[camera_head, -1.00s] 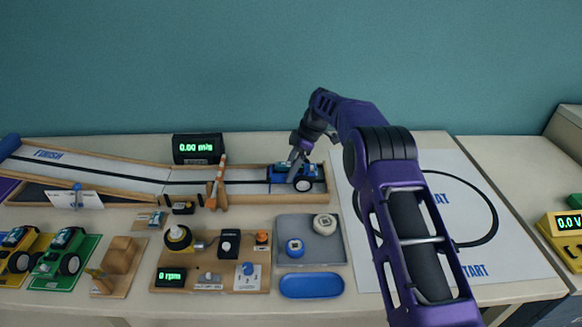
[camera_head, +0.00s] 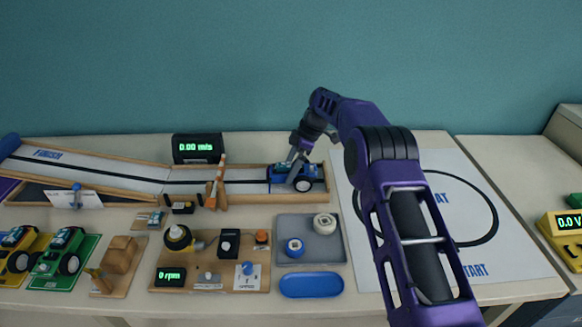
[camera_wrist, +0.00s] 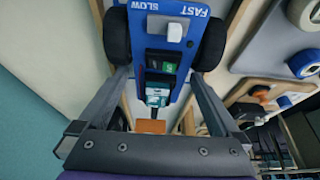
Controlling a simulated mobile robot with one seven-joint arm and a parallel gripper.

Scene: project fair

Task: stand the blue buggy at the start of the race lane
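The blue buggy (camera_head: 283,173) is at the right end of the race lane (camera_head: 240,188), between its wooden side rails, with its dark wheels down. My gripper (camera_head: 300,155) reaches down onto it from above. In the wrist view the buggy's blue body (camera_wrist: 178,72), marked FAST and SLOW beside a white switch, lies between the two fingers of my gripper (camera_wrist: 162,78). Both fingertips lie close against the body's sides, below the wheels in the picture. The buggy's underside is hidden, so its contact with the lane cannot be seen.
An orange-brown gate post (camera_head: 219,185) stands across the lane left of the buggy. A speed display (camera_head: 198,148) stands behind the lane. A grey tray (camera_head: 333,253) is in front, and a white track sheet (camera_head: 500,262) lies to the right. Green (camera_head: 66,255) and yellow buggies stand front left.

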